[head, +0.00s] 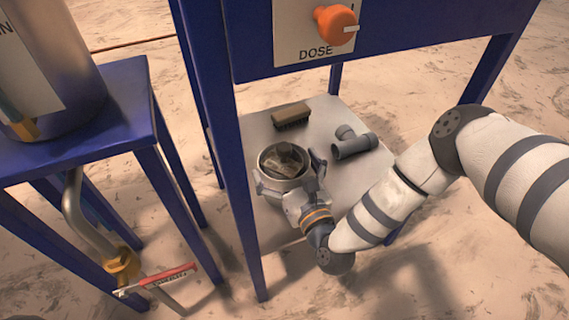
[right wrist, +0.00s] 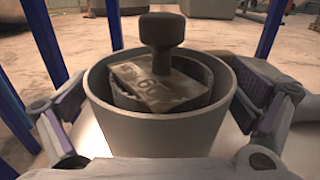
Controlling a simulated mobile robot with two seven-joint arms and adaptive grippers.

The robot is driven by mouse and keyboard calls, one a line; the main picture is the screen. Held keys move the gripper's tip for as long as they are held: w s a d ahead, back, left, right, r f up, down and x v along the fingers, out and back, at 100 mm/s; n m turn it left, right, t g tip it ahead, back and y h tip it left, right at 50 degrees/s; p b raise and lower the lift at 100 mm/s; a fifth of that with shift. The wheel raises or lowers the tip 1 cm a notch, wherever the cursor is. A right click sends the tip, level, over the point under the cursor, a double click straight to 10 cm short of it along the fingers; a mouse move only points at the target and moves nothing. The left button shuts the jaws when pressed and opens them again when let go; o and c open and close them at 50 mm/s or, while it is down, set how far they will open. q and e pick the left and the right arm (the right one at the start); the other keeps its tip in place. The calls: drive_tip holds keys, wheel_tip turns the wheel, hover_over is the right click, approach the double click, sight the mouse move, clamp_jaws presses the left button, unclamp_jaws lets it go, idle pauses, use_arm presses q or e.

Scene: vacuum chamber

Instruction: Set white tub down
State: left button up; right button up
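The white tub (head: 284,164) is a round, open container, upright, over the pale lower shelf (head: 350,190) under the blue frame. In the right wrist view the tub (right wrist: 160,135) holds a smaller grey ring, a worn block with markings (right wrist: 158,86) and a dark knob (right wrist: 162,32). My right gripper (head: 290,178) has its fingers on both sides of the tub, against its wall. The fingers also show in the right wrist view (right wrist: 162,100). The tub's underside is hidden, so I cannot tell whether it touches the shelf. My left gripper is not in view.
A brown brush (head: 291,115) and a grey pipe fitting (head: 353,144) lie on the shelf beyond and right of the tub. Blue legs (head: 240,200) stand close on the left. An orange knob (head: 335,25) marked DOSE is above. A blue stand (head: 90,125) is at left.

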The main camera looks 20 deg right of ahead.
drive_tip(key=shift+r, duration=0.3)
use_arm(q)
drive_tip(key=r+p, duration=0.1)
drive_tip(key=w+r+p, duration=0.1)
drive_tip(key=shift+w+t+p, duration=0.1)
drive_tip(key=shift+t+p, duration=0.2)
drive_tip(key=shift+p, duration=0.1)
use_arm(e)
drive_tip(key=s, duration=1.2)
drive_tip(key=shift+d+f, duration=0.15)
drive_tip(key=shift+d, duration=0.1)
